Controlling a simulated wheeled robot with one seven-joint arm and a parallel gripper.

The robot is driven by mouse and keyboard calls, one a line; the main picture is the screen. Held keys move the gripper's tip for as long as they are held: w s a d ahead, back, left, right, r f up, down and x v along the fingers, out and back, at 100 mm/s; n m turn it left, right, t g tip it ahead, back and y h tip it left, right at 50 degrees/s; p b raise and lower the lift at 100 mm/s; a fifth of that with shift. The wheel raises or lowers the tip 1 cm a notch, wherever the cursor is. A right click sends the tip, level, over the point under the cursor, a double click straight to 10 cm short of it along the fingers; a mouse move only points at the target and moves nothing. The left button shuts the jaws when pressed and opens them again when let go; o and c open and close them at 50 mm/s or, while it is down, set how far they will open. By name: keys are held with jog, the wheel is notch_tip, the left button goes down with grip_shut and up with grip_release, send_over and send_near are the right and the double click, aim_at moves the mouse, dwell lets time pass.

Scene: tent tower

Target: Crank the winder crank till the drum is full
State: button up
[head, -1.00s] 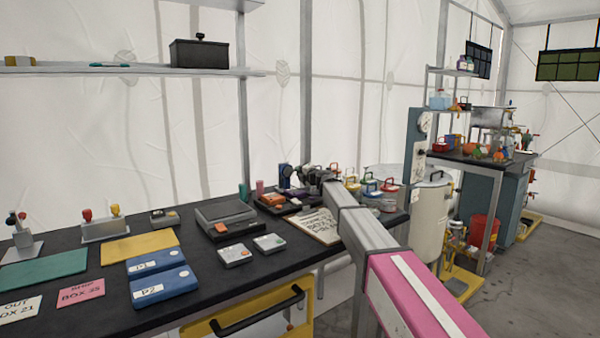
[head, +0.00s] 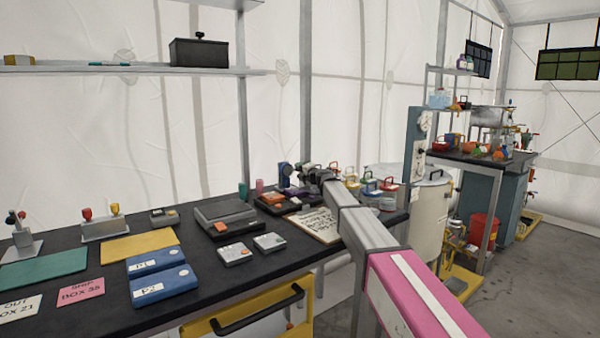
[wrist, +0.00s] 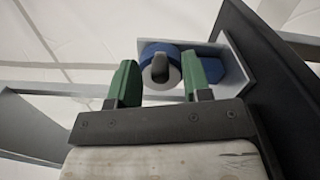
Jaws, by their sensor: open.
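The winder (wrist: 206,62) shows in the wrist view as a blue, round body on a pale grey bracket. A dark rounded knob, apparently the crank handle (wrist: 160,68), stands out from its whitish round face. My gripper (wrist: 162,84) is open, with one green finger on each side of the knob and a gap to it on both sides. In the head view the winder is a small blue shape (head: 284,174) at the back of the bench, just left of my gripper (head: 306,182). How full the drum is cannot be told.
The dark bench (head: 100,255) carries a grey scale-like device (head: 225,213), blue boxes (head: 160,270) and a clipboard (head: 315,226) under my arm. Several coloured-handled items (head: 370,186) stand right of my gripper. A dark panel (wrist: 275,75) slopes close on the right in the wrist view.

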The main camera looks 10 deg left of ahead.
jog(key=v, duration=1)
jog(key=shift+s+d, duration=0.2)
jog(key=shift+d, duration=0.05)
jog(key=shift+r, duration=0.1)
